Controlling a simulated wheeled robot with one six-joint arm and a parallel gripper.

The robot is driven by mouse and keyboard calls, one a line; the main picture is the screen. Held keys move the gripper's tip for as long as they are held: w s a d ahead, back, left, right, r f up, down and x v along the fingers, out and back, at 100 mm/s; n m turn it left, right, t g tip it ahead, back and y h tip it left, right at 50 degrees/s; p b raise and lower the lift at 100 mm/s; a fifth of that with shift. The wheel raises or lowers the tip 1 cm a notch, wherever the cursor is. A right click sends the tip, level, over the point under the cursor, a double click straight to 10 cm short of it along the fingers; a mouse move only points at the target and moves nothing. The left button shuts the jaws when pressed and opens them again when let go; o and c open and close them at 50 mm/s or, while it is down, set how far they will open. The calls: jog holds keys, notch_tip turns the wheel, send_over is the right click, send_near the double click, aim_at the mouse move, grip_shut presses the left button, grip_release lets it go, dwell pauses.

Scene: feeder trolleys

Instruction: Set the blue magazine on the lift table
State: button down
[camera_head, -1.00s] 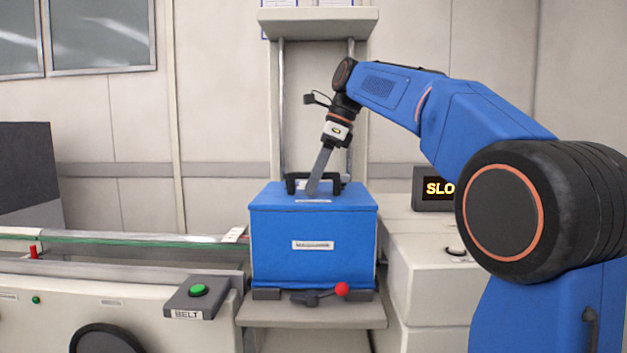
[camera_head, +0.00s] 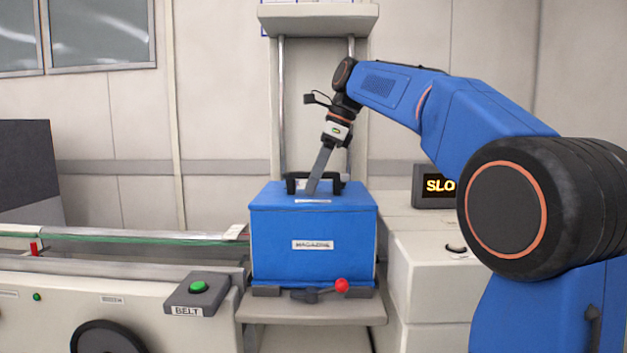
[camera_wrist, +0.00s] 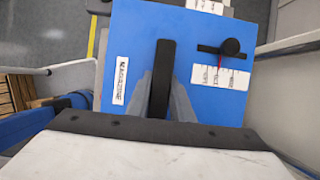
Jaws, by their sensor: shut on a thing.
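The blue magazine (camera_head: 312,262) is a blue box with a white label on its front and a black handle (camera_head: 336,184) on top. It sits upright on the grey lift table (camera_head: 310,315), between low dark blocks. My gripper (camera_head: 312,190) reaches down from above and is shut on the handle. In the wrist view the fingers lie on both sides of the black handle (camera_wrist: 162,82), over the magazine's blue lid (camera_wrist: 210,25). The far fingertip is partly hidden by the handle.
A lever with a red knob (camera_head: 342,285) is at the table's front. The BELT box with a green button (camera_head: 198,288) and the conveyor (camera_head: 140,237) stand left. A white cabinet (camera_head: 430,280) and a lit "SLO" display (camera_head: 436,186) stand right. Posts rise behind the magazine.

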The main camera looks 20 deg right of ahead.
jog(key=shift+f, duration=0.15)
jog(key=c, duration=1.5)
grip_release()
jog(key=shift+f, duration=0.15)
jog(key=v, duration=1.2)
jog(key=shift+s, duration=0.1)
